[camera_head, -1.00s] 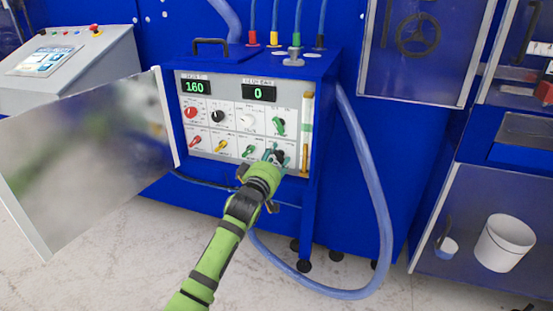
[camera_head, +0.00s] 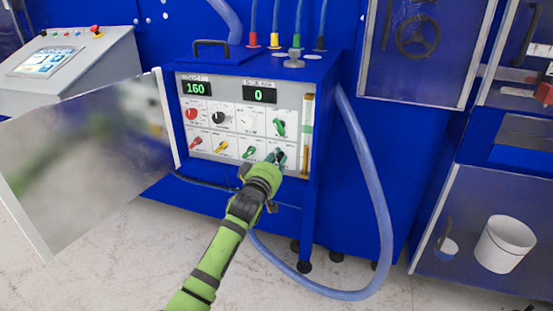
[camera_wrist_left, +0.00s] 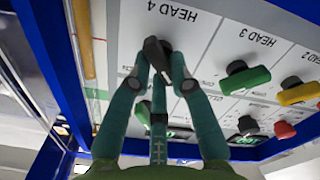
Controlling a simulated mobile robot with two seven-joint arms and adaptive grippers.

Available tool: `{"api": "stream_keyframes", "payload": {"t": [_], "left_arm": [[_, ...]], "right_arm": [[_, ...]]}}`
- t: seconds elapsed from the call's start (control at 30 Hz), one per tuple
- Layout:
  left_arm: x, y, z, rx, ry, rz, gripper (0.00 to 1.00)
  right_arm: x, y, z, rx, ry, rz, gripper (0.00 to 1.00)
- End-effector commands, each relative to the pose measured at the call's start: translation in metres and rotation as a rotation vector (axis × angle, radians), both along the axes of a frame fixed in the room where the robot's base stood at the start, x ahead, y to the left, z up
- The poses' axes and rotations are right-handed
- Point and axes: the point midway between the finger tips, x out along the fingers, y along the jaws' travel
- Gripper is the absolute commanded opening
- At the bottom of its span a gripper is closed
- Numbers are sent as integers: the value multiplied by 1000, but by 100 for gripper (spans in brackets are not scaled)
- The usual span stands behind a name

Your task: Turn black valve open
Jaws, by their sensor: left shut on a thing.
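The black valve (camera_wrist_left: 157,50) is the dark lever knob under the HEAD 4 label, at the lower right of the grey control panel (camera_head: 222,93). In the head view it is mostly hidden by my left gripper (camera_head: 276,158). In the left wrist view, where the labels appear upside down, the teal fingers of my left gripper (camera_wrist_left: 160,75) are shut on the black valve, one on each side. The green valve (camera_wrist_left: 245,78) and yellow valve (camera_wrist_left: 297,92) stand beside it. My right gripper is not in view.
The panel's hinged door (camera_head: 95,160) is swung open to the left. Two displays (camera_head: 196,87) read 160 and 0. A red valve (camera_head: 196,141) and dials are on the same panel. A blue hose (camera_head: 378,190) loops down on the right. A white bucket (camera_head: 504,243) stands farther right.

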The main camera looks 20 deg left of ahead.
Motion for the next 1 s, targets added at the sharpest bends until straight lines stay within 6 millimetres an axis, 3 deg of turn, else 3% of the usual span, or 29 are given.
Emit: {"api": "stream_keyframes", "payload": {"t": [0.17, 0.5, 1.0], "left_arm": [[0, -1, 2, 110, -3, 1, 0], [0, -3, 1, 421, -13, 0, 0], [0, -6, -2, 897, -31, 0, 0]], "right_arm": [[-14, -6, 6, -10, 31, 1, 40], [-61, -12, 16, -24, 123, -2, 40], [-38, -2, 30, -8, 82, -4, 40]]}}
